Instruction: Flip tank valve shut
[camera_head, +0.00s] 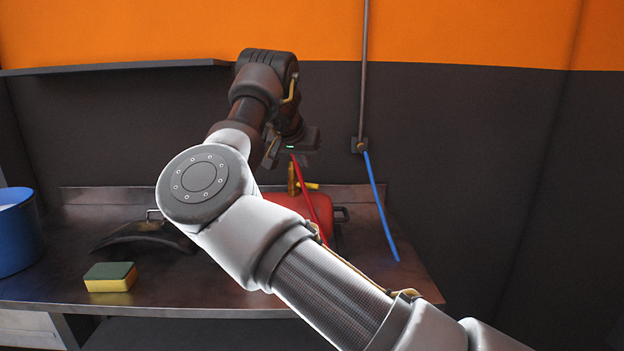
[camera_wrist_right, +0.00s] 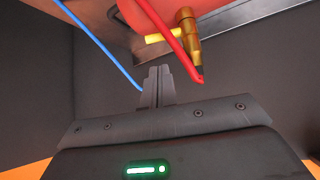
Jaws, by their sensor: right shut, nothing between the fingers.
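A red tank (camera_head: 290,204) lies on the metal bench behind my right arm, which hides part of it. A brass valve (camera_head: 292,178) with a yellow stub (camera_head: 311,186) stands at the tank. In the right wrist view the brass valve (camera_wrist_right: 188,32) is at upper right, with the yellow stub (camera_wrist_right: 163,35) pointing left. A thin red bar or hose (camera_head: 310,195) runs past the valve; its end shows in the wrist view (camera_wrist_right: 184,57). My right gripper (camera_head: 271,152) is above the tank. In the wrist view its fingers (camera_wrist_right: 157,80) are shut and empty, apart from the valve.
A blue hose (camera_head: 381,205) hangs from a wall pipe (camera_head: 363,75) right of the tank. A yellow-green sponge (camera_head: 110,277), a dark curved part (camera_head: 142,236) and a blue bucket (camera_head: 18,235) are on the left. The bench front (camera_head: 190,290) is bare there. A shelf (camera_head: 120,67) projects above.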

